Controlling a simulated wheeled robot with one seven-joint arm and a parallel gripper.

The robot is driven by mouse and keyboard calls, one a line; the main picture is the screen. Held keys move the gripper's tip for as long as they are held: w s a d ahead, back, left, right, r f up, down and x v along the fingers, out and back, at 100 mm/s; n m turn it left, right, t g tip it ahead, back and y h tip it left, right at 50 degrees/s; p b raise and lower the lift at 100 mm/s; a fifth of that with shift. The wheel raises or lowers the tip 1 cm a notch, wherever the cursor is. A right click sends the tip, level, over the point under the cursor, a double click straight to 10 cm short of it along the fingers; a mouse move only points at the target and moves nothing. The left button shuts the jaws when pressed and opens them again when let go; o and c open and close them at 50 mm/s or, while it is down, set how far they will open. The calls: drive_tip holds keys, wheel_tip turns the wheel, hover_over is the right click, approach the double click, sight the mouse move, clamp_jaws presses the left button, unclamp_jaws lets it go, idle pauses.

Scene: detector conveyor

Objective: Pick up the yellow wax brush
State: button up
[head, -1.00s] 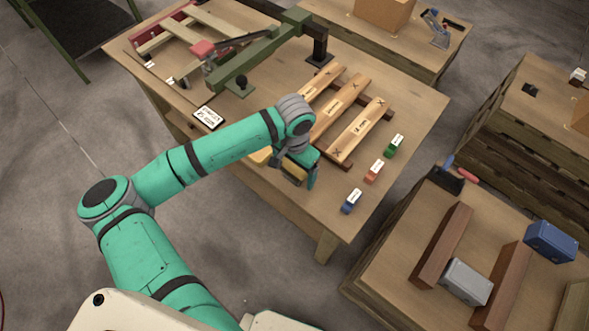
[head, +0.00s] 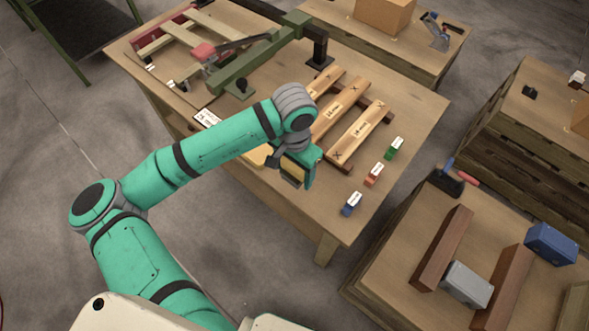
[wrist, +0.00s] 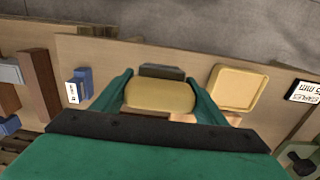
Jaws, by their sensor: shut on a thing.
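The yellow wax brush (wrist: 160,95) is between the two green fingers of my gripper (wrist: 161,88) in the wrist view, with a dark grey strip along its far side. My gripper is shut on it. In the head view my gripper (head: 297,172) is over the front part of the wooden table (head: 245,180), and the brush (head: 292,171) shows as a yellowish block with a dark lower edge. It looks held above the table top, though the exact height is hard to tell.
A yellow tray (wrist: 238,88) lies beside the brush on the table. Blue (head: 351,203), orange (head: 373,174) and green (head: 391,148) labelled blocks stand along the table's right side. Wooden slats (head: 342,107) lie behind my gripper. A green lever arm (head: 245,66) stands farther back.

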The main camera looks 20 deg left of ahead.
drive_tip(key=s+d+r, duration=0.3)
drive_tip(key=s+r, duration=0.3)
drive_tip(key=s, duration=0.4)
drive_tip(key=shift+s+d+r, duration=0.3)
drive_tip(key=shift+s, duration=0.05)
drive_tip(key=shift+o, duration=0.9)
drive_tip(key=shift+c, duration=0.2)
drive_tip(key=shift+w+a, duration=0.15)
